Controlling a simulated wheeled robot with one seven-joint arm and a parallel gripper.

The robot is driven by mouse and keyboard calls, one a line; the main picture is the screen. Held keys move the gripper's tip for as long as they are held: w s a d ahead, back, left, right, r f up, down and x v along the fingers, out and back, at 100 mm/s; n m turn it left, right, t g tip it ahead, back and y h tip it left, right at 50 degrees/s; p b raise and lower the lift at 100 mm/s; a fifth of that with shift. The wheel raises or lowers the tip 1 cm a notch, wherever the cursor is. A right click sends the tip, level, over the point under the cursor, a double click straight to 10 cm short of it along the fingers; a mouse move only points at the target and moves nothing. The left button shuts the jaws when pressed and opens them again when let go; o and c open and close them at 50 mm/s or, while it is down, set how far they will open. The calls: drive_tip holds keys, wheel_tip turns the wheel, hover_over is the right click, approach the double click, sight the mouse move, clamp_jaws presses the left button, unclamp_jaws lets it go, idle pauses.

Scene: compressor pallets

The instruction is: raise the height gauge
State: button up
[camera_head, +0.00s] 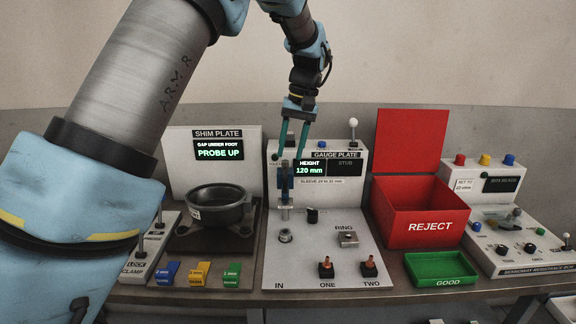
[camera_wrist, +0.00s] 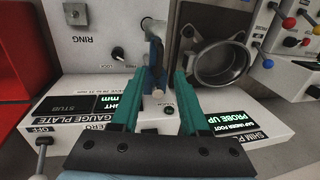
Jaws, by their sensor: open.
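The height gauge (camera_head: 285,182) is an upright metal post with a blue slider on the white gauge plate (camera_head: 325,255). Its display (camera_head: 312,168) reads HEIGHT 120 mm. My gripper (camera_head: 289,157) is open, its teal fingers pointing down around the top of the post. In the wrist view, my gripper (camera_wrist: 160,74) has the post and blue slider (camera_wrist: 153,52) between and just beyond its fingertips. I see no clear contact, and the jaws hold nothing.
The shim plate with a dark round pot (camera_head: 215,203) stands to the left. A red REJECT bin (camera_head: 425,228) and green GOOD tray (camera_head: 440,268) are to the right. Free room lies above.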

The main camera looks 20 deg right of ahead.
wheel_tip(320, 180, up, 6)
drive_tip(key=d, duration=0.1)
drive_tip(key=shift+s+b, duration=0.25)
drive_tip(key=shift+b, duration=0.2)
drive_tip(key=w+a+f+n+h, duration=0.1)
drive_tip(key=a+f, duration=0.3)
drive_tip(key=a, duration=0.7)
drive_tip(key=w+a+f+n+h, duration=0.1)
drive_tip(key=w+a+f, duration=0.15)
drive_tip(key=a, duration=0.85)
drive_tip(key=s+a+f+n, duration=0.1)
drive_tip(key=s+a+f, duration=0.2)
drive_tip(key=s+a, duration=0.3)
drive_tip(key=s+a+f, duration=0.4)
drive_tip(key=s+a, duration=0.2)
drive_tip(key=a, duration=0.4)
drive_tip(key=shift+s+a+f+n+t, duration=0.2)
drive_tip(key=shift+s+a+n+t, duration=0.1)
drive_tip(key=shift+s+a+n, duration=0.1)
